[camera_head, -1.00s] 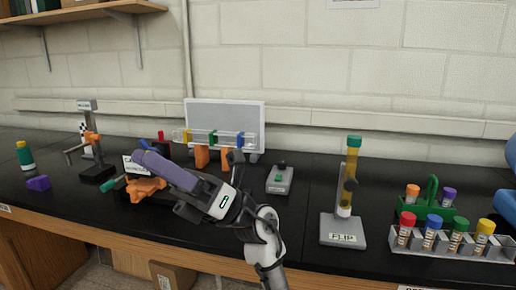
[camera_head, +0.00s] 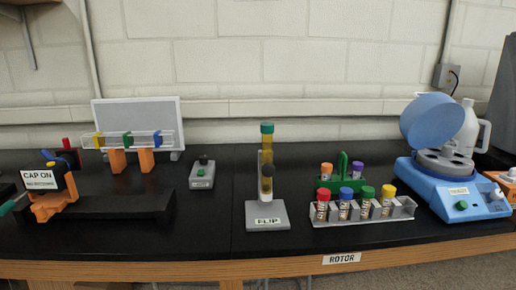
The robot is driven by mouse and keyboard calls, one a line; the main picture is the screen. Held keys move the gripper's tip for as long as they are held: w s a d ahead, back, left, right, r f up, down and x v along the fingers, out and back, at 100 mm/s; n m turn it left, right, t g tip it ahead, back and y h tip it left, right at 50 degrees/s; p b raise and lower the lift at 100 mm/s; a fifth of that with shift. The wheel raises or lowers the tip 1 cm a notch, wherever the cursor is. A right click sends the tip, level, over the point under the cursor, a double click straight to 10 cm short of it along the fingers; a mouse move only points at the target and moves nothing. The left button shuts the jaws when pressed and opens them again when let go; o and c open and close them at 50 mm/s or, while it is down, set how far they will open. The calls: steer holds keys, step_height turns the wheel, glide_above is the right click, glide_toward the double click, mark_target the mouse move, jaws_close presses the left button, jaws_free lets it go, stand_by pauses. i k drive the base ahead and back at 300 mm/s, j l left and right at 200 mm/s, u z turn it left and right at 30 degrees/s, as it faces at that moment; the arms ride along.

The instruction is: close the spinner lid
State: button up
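The spinner (camera_head: 456,205) is a blue centrifuge at the right of the bench, with a green button and a white knob on its front. Its round blue lid (camera_head: 433,121) stands open, tilted up at the back left of the bowl. The grey rotor (camera_head: 443,162) with dark holes shows in the open bowl. My gripper is not in this view, so its state cannot be seen.
A rack of capped tubes (camera_head: 364,208) and a green carrier (camera_head: 343,178) stand left of the spinner. A white jug (camera_head: 466,128) stands close behind the lid. An orange object (camera_head: 501,183) is at the right edge. The flip stand (camera_head: 267,214) is mid-bench.

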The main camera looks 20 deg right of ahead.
mark_target(432, 119)
steer(key=z, duration=1.6)
steer(key=i+l+u, duration=0.55)
steer(key=l, duration=0.25)
steer(key=i+l+u, duration=0.1)
steer(key=l, duration=0.15)
steer(key=i+l+u, duration=0.15)
steer(key=l, duration=0.15)
steer(key=i+j, duration=0.15)
steer(key=i, duration=0.3)
steer(key=i+j, duration=0.1)
steer(key=i, duration=0.35)
